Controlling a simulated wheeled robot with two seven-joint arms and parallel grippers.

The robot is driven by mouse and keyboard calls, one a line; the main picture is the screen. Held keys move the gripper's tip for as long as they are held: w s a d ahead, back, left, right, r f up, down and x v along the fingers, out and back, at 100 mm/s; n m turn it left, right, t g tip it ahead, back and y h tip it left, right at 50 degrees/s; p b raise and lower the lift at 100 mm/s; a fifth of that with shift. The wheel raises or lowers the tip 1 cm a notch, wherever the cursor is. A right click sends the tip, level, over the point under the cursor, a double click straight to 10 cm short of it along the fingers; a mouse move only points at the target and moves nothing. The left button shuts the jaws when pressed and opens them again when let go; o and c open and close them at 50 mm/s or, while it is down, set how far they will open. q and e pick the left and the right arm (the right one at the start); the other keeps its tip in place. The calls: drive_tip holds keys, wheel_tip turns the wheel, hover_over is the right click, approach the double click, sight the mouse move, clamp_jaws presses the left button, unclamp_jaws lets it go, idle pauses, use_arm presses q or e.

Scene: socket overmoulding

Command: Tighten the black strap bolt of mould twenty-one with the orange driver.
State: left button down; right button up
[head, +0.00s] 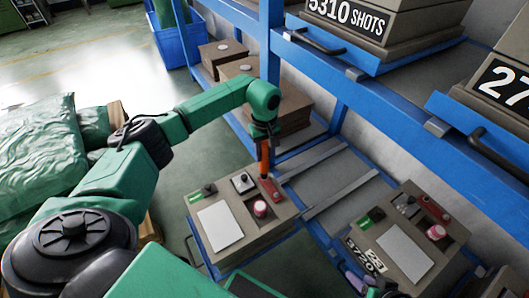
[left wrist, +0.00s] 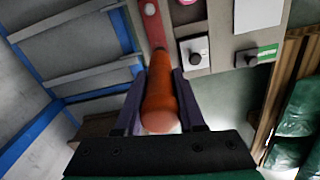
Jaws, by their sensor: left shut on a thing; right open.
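My left gripper (head: 262,134) is shut on the orange driver (head: 263,158), which points down; the driver also fills the middle of the left wrist view (left wrist: 160,100). Its lower end is at the far end of a red strap (head: 271,191) on the left mould (head: 256,228); I cannot tell whether it touches. A black knob (head: 208,189) sits beside a green label on that mould; it shows in the left wrist view (left wrist: 251,60) too. No number twenty-one is readable, and I cannot single out the strap bolt. My right gripper (head: 366,287) is open at the bottom edge, partly cut off.
A similar mould (head: 405,262) with a red strap and pink knob stands to the right. Blue rack posts and beams (head: 360,100) rise behind, with boxes on the upper shelf. Bare slats (head: 325,180) lie between the moulds and the wall. Green-wrapped bundles (head: 40,150) are at left.

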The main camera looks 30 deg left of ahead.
use_arm(q)
drive_tip(key=shift+f+b, duration=0.5)
drive_tip(key=shift+f, duration=0.15)
idle(0.5)
drive_tip(key=shift+s+f, duration=0.15)
drive_tip(key=shift+f, duration=0.35)
idle(1.3)
